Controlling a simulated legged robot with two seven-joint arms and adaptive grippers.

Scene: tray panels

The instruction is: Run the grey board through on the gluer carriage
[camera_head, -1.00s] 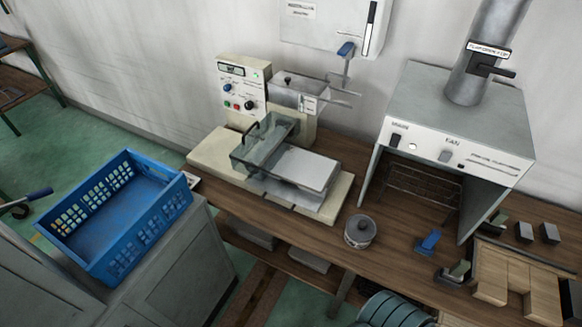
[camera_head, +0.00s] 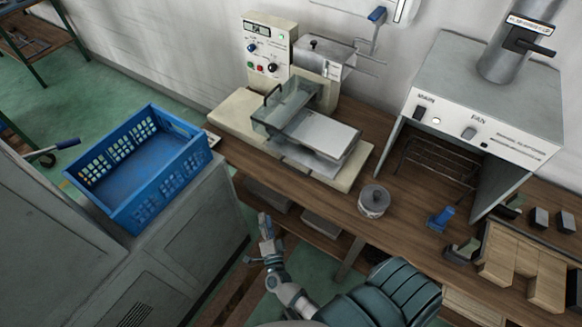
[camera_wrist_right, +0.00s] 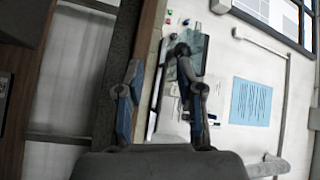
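The gluer (camera_head: 268,62) stands on the wooden bench by the wall, with a dial panel and a lit display. Its carriage has a clear guard with a black handle (camera_head: 272,94) and a flat light-grey plate (camera_head: 325,134). I cannot tell whether this plate is the grey board or the carriage bed. My right gripper (camera_head: 266,236) is in front of the bench, apart from the machine. In the right wrist view its two fingers (camera_wrist_right: 160,98) are spread and nothing is held. The gluer's handle and guard show beyond them. My left gripper is not in view.
A blue crate (camera_head: 140,170), empty as far as I see, sits on a grey cabinet left of the bench. A lidded pot (camera_head: 373,201) stands right of the gluer. A fume hood (camera_head: 485,115), a blue-handled tool (camera_head: 440,218) and wooden blocks (camera_head: 515,255) are further right.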

